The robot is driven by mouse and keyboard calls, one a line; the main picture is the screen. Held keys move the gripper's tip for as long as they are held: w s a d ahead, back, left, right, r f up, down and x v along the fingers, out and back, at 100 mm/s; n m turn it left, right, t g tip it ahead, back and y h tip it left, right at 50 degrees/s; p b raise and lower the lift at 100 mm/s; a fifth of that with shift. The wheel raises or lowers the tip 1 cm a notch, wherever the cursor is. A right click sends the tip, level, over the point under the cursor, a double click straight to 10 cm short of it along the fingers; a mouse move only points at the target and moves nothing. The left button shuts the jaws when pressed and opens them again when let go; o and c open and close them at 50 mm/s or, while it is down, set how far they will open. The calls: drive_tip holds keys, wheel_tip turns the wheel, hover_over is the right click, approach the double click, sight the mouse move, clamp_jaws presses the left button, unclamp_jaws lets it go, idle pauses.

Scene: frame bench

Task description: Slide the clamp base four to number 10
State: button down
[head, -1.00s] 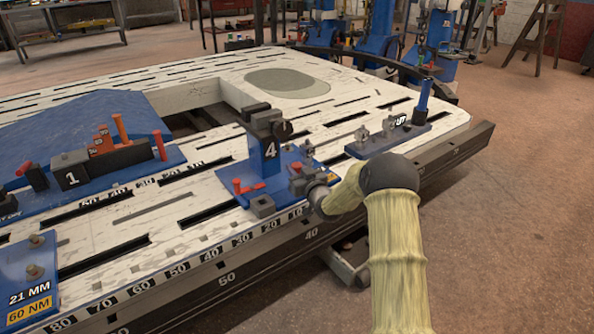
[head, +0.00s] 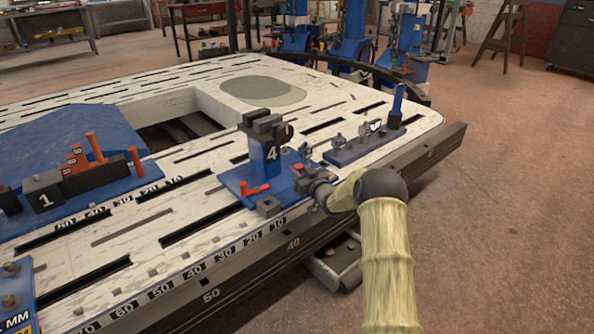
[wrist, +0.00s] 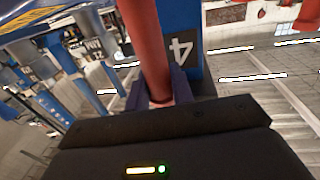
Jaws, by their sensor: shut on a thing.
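Clamp base four (head: 268,160) is a blue base with an upright post marked 4 and a dark clamp head. It stands on the white slotted bench, near the front edge. On the front-edge scale, its front block lies between the 20 and the 10 label (head: 280,224). My gripper (head: 312,183) is at the base's right side, low down, and its fingers are hard to make out there. In the wrist view a red handle (wrist: 147,45) rises from my gripper, with the blue post's 4 behind it. The gripper is shut on this handle.
A blue plate (head: 345,154) with several metal fittings and a blue post sits close to the right of base four. Clamp base one (head: 60,190) is at the left. A rectangular opening lies behind base four. Open floor (head: 500,200) is to the right.

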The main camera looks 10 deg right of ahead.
drive_tip(key=shift+w+d+r+h, duration=0.1)
drive_tip(key=shift+d+r+h, duration=0.15)
drive_tip(key=shift+d, duration=0.25)
drive_tip(key=c, duration=1.3)
unclamp_jaws()
drive_tip(key=shift+w+f, duration=0.1)
drive_tip(key=shift+f, duration=0.15)
drive_tip(key=shift+o, duration=0.2)
drive_tip(key=shift+s+a, duration=0.15)
drive_tip(key=shift+s, duration=0.1)
drive_tip(key=shift+s+r+p, duration=0.1)
drive_tip(key=shift+s+p, duration=0.3)
drive_tip(key=shift+s, duration=0.15)
drive_tip(key=p+v, duration=0.5)
drive_tip(key=v, duration=1.1)
drive_tip(key=shift+d+f+p, duration=0.25)
drive_tip(key=shift+d+p, duration=0.05)
drive_tip(key=shift+p, duration=0.05)
